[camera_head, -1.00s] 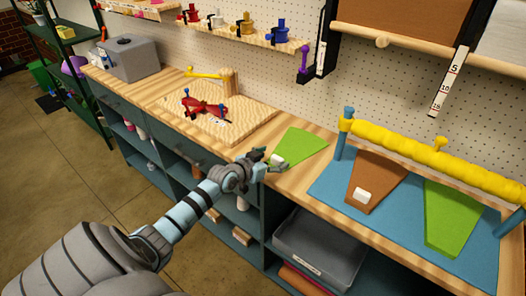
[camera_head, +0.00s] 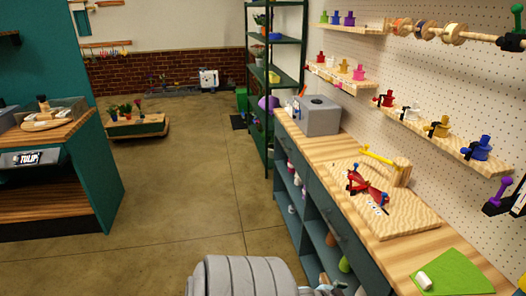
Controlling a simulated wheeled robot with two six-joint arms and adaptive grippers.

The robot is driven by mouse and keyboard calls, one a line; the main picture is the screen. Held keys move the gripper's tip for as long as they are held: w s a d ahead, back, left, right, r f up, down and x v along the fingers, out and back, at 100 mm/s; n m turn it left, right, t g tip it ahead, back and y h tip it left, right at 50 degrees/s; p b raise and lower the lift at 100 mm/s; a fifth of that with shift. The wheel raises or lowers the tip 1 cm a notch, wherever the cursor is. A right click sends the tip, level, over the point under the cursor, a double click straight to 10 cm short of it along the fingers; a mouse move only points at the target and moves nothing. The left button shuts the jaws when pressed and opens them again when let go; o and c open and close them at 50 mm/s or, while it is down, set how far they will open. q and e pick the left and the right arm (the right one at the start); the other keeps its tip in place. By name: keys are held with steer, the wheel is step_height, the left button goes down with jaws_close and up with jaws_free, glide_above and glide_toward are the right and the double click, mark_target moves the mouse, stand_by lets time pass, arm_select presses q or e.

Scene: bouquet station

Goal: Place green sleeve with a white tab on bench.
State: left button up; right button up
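The green sleeve (camera_head: 458,272) lies flat on the wooden bench (camera_head: 402,262) at the lower right, its far right part near the picture's edge. Its white tab (camera_head: 424,281) is at its left end, and nothing is touching it. A ribbed grey part of my arm fills the bottom middle. A small dark and pale piece of what looks like my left gripper (camera_head: 328,289) shows at the bottom edge, apart from the sleeve; its fingers cannot be made out. My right gripper is not in view.
A wooden board (camera_head: 400,215) with red pliers (camera_head: 368,187) and a wooden post lies farther along the bench, with a grey box (camera_head: 318,116) at the far end. Pegboard shelves run along the right. Open floor (camera_head: 190,190) lies to the left.

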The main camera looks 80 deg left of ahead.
arm_select(q)
steer(key=s+d+f+g, duration=0.3)
steer(key=s+f, duration=0.5)
steer(key=s, duration=0.1)
steer(key=s+d+f+g, duration=0.2)
steer(key=s+d+f, duration=0.1)
steer(key=s+f, duration=0.5)
steer(key=s+d+f+g, duration=0.1)
steer(key=s+d+f, duration=0.2)
steer(key=s+d, duration=0.2)
steer(key=s+d+f+m+g+h, duration=0.1)
steer(key=s+d+f+g, duration=0.1)
steer(key=s+d, duration=0.3)
steer(key=s+f, duration=0.1)
steer(key=s, duration=0.3)
steer(key=shift+s+g, duration=0.15)
steer(key=shift+g, duration=0.15)
steer(key=shift+f+b, duration=1.55)
